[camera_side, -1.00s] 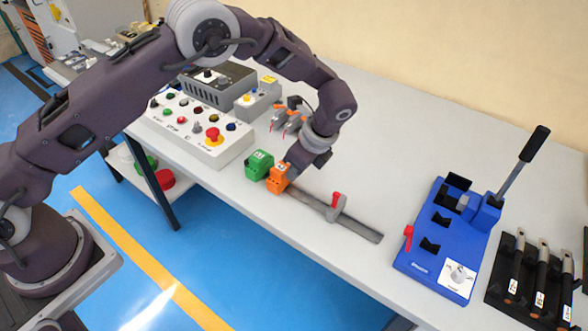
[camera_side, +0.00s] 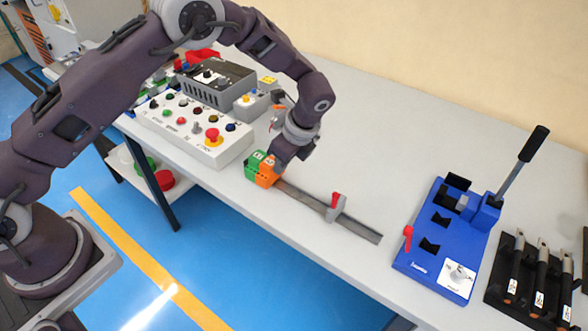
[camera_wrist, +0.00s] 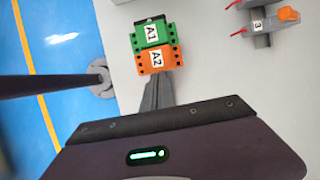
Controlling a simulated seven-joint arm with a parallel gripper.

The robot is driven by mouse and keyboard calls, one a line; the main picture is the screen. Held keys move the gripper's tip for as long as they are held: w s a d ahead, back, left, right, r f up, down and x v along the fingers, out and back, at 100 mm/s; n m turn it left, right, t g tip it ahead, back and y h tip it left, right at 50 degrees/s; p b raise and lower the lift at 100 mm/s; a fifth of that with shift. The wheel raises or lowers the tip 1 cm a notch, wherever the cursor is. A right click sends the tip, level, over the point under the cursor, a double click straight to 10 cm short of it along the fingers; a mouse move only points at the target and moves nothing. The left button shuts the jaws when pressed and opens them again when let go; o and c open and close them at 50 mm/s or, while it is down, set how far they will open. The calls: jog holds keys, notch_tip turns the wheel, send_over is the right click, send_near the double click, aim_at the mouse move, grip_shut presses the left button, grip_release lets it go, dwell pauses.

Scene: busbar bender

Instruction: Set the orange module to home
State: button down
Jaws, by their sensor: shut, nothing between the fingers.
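The orange module (camera_side: 267,175), labelled A2 in the wrist view (camera_wrist: 172,58), sits upright on the grey rail (camera_side: 305,198) at its left end. It lies flush against the green module (camera_side: 252,168), labelled A1 in the wrist view (camera_wrist: 137,36). My gripper (camera_side: 280,163) is shut and empty, low at the right, far side of the orange module. I cannot tell if it touches the module.
A grey stop with a red lever (camera_side: 335,207) stands farther right on the rail. A push-button box (camera_side: 195,130) is at the left. The blue bender (camera_side: 440,235) and a rack of black-handled tools (camera_side: 535,280) are at the right. The table behind the rail is clear.

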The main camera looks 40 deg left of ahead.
jog(key=d, duration=0.3)
jog(key=shift+d, duration=0.4)
jog(key=v, duration=1)
jog(key=s+a+r+n+t+h, duration=0.1)
jog(key=s+a+r+n, duration=0.25)
jog(key=r, duration=0.45)
jog(key=s+a+r+n+h, duration=0.1)
jog(key=s+a+r+n, duration=0.25)
jog(key=r, duration=0.35)
jog(key=s+a+r+n+t+h, duration=0.1)
jog(key=s+a+r+n, duration=0.15)
jog(key=s, duration=0.25)
jog(key=s+a+r+n+t, duration=0.1)
jog(key=s+r+n, duration=0.1)
jog(key=s+r, duration=0.15)
jog(key=s+a+f+n+t+h, duration=0.1)
jog(key=s+n, duration=0.5)
jog(key=s, duration=0.8)
jog(key=shift+s+a+f+t, duration=0.3)
jog(key=shift+a+f+t, duration=0.3)
jog(key=shift+f+t, duration=0.25)
